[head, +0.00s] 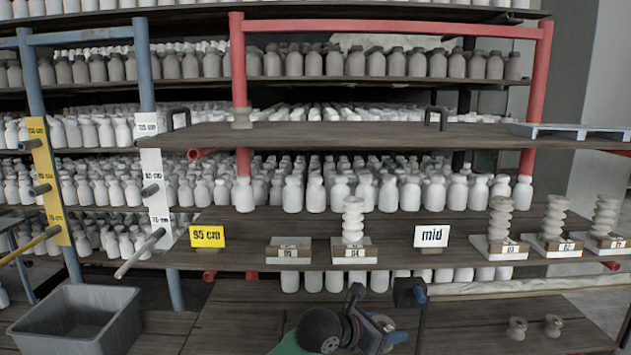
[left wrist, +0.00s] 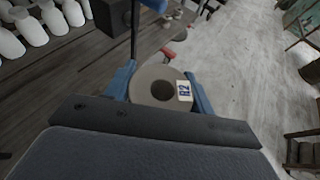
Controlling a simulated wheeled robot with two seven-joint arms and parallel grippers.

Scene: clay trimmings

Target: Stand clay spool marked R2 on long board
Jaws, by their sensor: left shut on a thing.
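My left gripper (head: 384,321) is low in front of the shelves in the head view, below the long board. In the left wrist view its blue fingers are shut on a grey clay spool (left wrist: 148,92), seen end-on with its round hole and a white tag reading R2. The spool is hard to make out in the head view. The long dark wooden board (head: 370,229) runs across the middle and carries a yellow 95 cm card (head: 207,236) and a white mid card (head: 431,236). My right gripper is not in view.
On the board stand an empty labelled block (head: 288,251), a block with a stacked clay piece (head: 353,219), and several more stacked pieces at right (head: 500,219). An upper shelf (head: 330,135) overhangs. Two small clay pieces (head: 516,327) lie lower right. A grey bin (head: 75,320) is lower left.

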